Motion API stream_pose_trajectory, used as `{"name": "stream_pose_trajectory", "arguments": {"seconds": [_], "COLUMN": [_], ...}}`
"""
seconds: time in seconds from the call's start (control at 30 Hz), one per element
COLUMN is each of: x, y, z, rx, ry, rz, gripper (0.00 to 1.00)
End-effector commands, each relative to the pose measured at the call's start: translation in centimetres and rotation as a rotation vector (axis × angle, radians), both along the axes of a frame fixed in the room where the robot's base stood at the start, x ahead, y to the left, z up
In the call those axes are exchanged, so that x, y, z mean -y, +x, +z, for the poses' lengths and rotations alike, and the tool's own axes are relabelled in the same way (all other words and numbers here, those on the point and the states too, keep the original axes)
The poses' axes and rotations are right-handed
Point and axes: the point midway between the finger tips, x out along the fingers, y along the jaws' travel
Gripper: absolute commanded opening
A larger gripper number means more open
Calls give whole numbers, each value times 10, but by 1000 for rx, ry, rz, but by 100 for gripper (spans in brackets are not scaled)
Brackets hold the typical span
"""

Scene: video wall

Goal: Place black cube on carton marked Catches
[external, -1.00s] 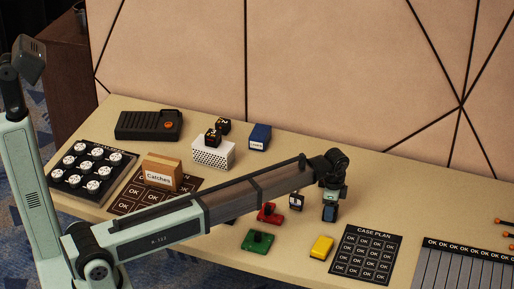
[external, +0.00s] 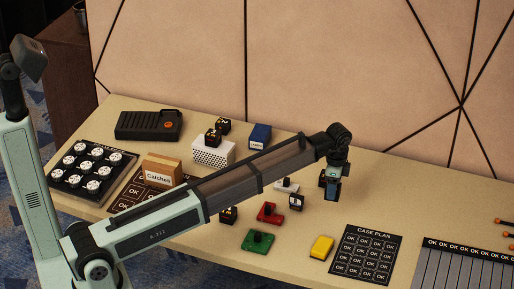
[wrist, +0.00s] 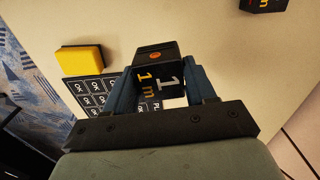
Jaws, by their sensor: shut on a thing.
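The brown carton marked Catches (external: 160,178) stands at the left of the table, its label facing front, beside a black mat of OK squares. My gripper (external: 331,190) is above the table right of the middle, well to the right of the carton. In the wrist view my gripper (wrist: 160,82) is shut on a black cube (wrist: 155,52) with an orange dot on one face and "1 m" markings on others. In the external view the held cube is hard to tell from the dark fingers.
More small dark cubes stand on a white perforated box (external: 212,155), behind it, and near red (external: 269,214) and green (external: 257,242) pieces. A yellow block (external: 321,248) and the case plan sheet (external: 366,255) lie at the front. A nine-knob panel (external: 93,170) is far left.

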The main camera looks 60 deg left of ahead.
Motion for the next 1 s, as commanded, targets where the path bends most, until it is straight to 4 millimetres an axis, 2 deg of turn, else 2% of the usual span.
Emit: {"name": "stream_pose_trajectory", "arguments": {"seconds": [0.23, 0.37, 0.47, 0.67, 0.87, 1.0], "x": [-6, -28, -59, -133, -205, -252], "y": [-1, -3, -7, -23, -48, -73], "z": [4, 4, 6, 17, 31, 41], "rx": [0, 0, 0, 1, 1, 1], "ry": [0, 0, 0, 0, -1, 0], "rz": [7, 34, 72, 164, 257, 322], "gripper": [24, 24, 24, 24, 24, 24]}}
